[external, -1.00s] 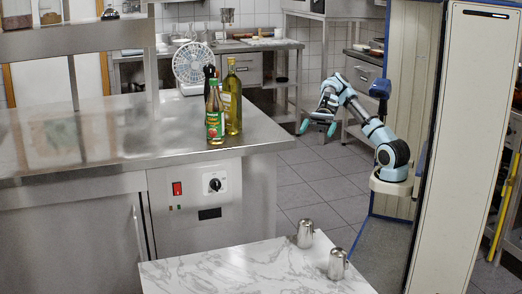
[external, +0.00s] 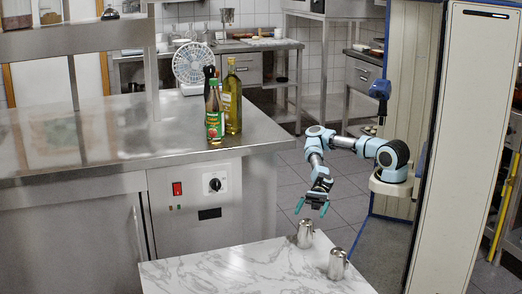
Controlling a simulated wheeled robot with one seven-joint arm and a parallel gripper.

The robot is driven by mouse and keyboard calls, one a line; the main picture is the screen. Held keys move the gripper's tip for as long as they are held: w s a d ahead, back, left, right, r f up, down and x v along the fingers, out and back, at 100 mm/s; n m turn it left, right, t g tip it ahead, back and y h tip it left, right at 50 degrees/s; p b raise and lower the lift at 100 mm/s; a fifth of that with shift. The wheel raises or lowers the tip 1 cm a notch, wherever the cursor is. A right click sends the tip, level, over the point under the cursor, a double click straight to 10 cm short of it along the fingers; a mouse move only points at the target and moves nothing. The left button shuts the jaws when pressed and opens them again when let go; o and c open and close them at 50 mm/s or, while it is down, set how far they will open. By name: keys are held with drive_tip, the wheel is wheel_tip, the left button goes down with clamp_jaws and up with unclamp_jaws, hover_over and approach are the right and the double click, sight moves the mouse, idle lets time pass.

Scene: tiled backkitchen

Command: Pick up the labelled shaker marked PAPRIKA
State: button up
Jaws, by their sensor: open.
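Two metal shakers stand upright at the far right edge of a white marble-topped table (external: 225,272). One shaker (external: 305,234) is farther back and the other shaker (external: 338,264) is nearer and to the right. No label can be read on either, so I cannot tell which is marked PAPRIKA. My gripper (external: 311,208) is open and empty, with its teal fingers pointing down. It appears above and just behind the farther shaker, apart from it.
A steel counter (external: 100,130) on the left carries a green-labelled bottle (external: 214,118), an oil bottle (external: 232,103) and a white fan (external: 193,66). Its right corner is left of my arm. The marble table's middle is clear.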

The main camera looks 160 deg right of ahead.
sight(303, 231)
drive_tip(key=shift+f, duration=0.8)
drive_tip(key=shift+w+f, duration=0.2)
drive_tip(key=shift+w, duration=0.1)
drive_tip(key=shift+w+a+f+b, duration=0.1)
drive_tip(key=shift+w+a, duration=0.15)
drive_tip(key=shift+w, duration=1.45)
drive_tip(key=shift+w+a+r+b, duration=0.1)
drive_tip(key=shift+w+a+b, duration=0.1)
drive_tip(key=shift+w, duration=1.5)
drive_tip(key=shift+w+a+f+b, duration=0.1)
drive_tip(key=shift+w+a, duration=0.15)
drive_tip(key=shift+w, duration=1.45)
drive_tip(key=c, duration=1.6)
